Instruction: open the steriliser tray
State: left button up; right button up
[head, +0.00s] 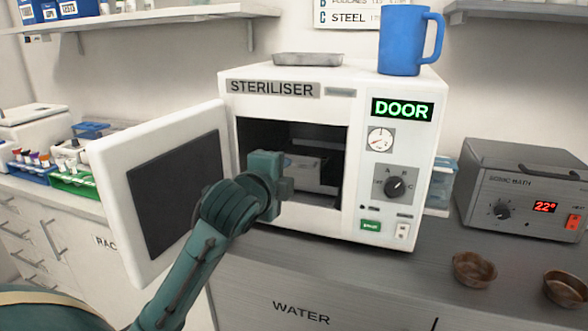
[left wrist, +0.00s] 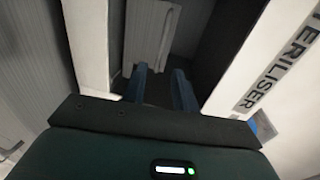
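The white steriliser (head: 300,118) stands on the counter with its door (head: 115,210) swung open to the left. Inside its dark chamber is a grey metal tray (head: 312,176), partly hidden behind my gripper. My left gripper (head: 284,172) is at the chamber opening, in front of the tray's left part. In the left wrist view its two blue fingers (left wrist: 160,88) stand apart with nothing visible between them. A light grey panel (left wrist: 150,30) lies beyond the fingertips; I cannot tell if it is the tray. My right gripper is not in view.
A blue mug (head: 400,42) and a flat metal dish (head: 307,59) sit on top of the steriliser. A grey sonic bath (head: 520,190) and two brown bowls (head: 474,269) are on the counter to the right. Tube racks (head: 75,182) are behind the door at left.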

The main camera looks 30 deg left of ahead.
aim_at(296, 166)
pick_arm(q)
jog(key=x, duration=0.7)
jog(key=shift+w+f, duration=0.1)
jog(key=shift+c, duration=0.6)
grip_shut()
